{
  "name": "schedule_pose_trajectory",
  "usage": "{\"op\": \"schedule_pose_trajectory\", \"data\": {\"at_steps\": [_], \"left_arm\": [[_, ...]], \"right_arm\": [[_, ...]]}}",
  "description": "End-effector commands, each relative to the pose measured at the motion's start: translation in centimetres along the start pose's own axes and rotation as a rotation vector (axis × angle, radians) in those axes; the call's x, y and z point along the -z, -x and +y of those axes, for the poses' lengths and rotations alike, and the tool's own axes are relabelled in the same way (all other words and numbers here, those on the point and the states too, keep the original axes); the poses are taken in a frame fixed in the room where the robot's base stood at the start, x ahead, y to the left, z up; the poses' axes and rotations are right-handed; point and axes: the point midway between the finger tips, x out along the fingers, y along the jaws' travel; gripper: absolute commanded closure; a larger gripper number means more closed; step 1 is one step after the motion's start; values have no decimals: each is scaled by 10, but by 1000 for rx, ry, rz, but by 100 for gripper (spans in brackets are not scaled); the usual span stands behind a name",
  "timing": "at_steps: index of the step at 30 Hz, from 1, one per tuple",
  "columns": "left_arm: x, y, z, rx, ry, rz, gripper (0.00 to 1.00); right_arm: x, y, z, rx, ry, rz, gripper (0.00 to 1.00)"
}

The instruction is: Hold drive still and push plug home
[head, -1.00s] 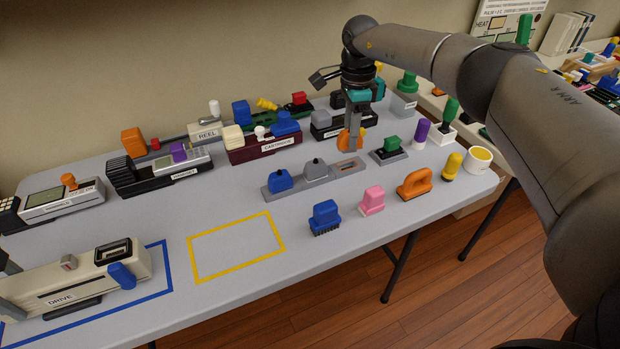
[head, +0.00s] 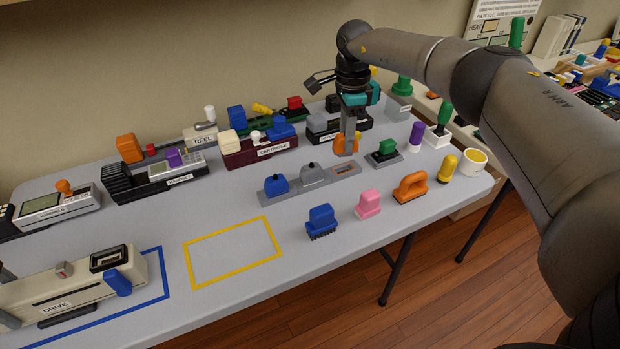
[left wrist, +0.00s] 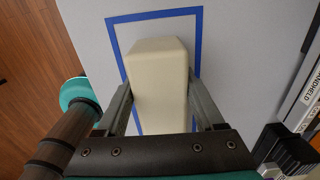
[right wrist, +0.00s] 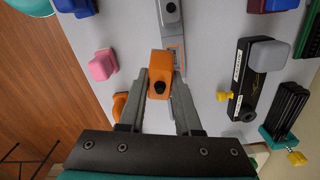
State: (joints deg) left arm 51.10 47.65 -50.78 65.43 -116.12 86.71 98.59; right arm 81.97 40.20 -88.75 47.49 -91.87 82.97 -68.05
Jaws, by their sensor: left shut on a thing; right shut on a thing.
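The cream drive (head: 85,284), labelled DRIVE, lies inside the blue outline at the left. It has a dark rectangular opening (head: 108,258) on top and a blue lever on its front. My left gripper (left wrist: 163,105) is shut on the drive, its fingers along both sides; in the head view it is almost wholly out of frame. My right gripper (right wrist: 160,95) is shut on an orange plug (right wrist: 162,68). In the head view, that plug (head: 341,146) hangs just behind the grey rack (head: 310,182), apart from the drive. The plug's lower end is hidden.
The rack holds a blue plug (head: 276,185) and a grey one. A blue brush-like piece (head: 321,222), a pink block (head: 369,203) and an orange handle (head: 411,187) stand along the front. Labelled devices line the back. The yellow outline (head: 233,250) is empty.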

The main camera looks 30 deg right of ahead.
Motion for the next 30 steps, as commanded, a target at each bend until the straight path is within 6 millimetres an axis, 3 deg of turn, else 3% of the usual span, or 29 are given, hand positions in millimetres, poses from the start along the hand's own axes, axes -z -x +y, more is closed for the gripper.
{"op": "schedule_pose_trajectory", "data": {"at_steps": [8, 9, 15, 23, 30], "left_arm": [[1, -3, 1, -4, -1, -1, 100], [1, -3, 1, -4, -1, -2, 26], [0, -2, 1, -3, -1, -1, 3], [0, -1, 1, -2, -1, -1, 0], [0, 14, 0, 0, 0, -1, 0]], "right_arm": [[0, 0, 0, 0, 0, 0, 100], [0, 0, 0, 0, 0, 0, 100], [0, 0, 0, 0, 0, 0, 100], [0, 0, 0, 0, 0, 0, 100], [0, 0, 0, 0, 0, 0, 100]]}}
